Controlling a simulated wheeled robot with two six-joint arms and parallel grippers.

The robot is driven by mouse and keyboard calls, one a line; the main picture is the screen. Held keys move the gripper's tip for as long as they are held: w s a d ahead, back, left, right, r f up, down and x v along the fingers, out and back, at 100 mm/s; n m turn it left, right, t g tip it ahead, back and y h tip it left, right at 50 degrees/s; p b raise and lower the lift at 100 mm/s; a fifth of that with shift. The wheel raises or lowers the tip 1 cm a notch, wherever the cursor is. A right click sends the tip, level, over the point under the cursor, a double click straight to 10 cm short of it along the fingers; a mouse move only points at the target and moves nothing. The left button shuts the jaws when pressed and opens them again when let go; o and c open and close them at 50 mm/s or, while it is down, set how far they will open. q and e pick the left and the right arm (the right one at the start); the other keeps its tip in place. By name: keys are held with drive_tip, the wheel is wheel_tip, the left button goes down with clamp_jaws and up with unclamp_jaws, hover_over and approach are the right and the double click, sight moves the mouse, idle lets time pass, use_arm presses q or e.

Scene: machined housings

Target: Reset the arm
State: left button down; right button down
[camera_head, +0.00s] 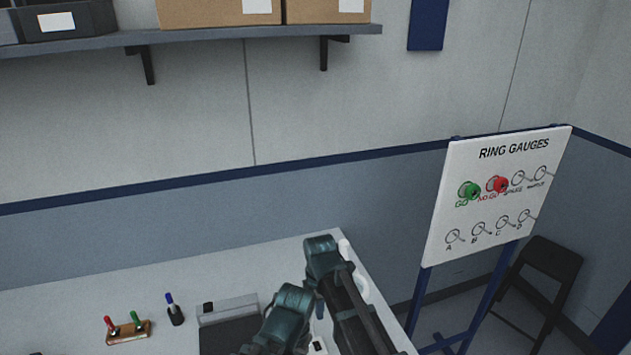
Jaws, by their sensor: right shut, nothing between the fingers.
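My right arm reaches in from the bottom, over the right end of the light table (190,280). My right gripper (262,347) is low in the view, at the bottom edge, and only partly shows. It is shut and I see nothing held in it. Its fingertips are not clear to see. My left gripper is out of view.
On the table stand a wooden holder (130,337) with red and green gauges, a blue-topped item (173,311) and a grey-and-black case (228,335) close to my arm. A ring gauge board (490,200) stands right, before a dark stool (540,285). A shelf (200,36) hangs above.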

drive_tip(key=s+d+m, duration=0.5)
drive_tip(key=d+m, duration=0.3)
drive_tip(key=m, duration=0.2)
drive_tip(key=s+d+m, duration=0.5)
drive_tip(key=d+m, duration=0.3)
drive_tip(key=m, duration=0.3)
drive_tip(key=s+a+f+n+b, duration=0.1)
drive_tip(key=s+a+f+b, duration=0.1)
drive_tip(key=a, duration=0.3)
drive_tip(key=s+a+f+n+h+b, duration=0.1)
drive_tip(key=s+a+f+n+b, duration=0.1)
drive_tip(key=a, duration=0.4)
drive_tip(key=shift+s+a+f+n+b, duration=0.15)
drive_tip(key=shift+s+f+n+b, duration=0.15)
drive_tip(key=shift+s+f+b, duration=0.45)
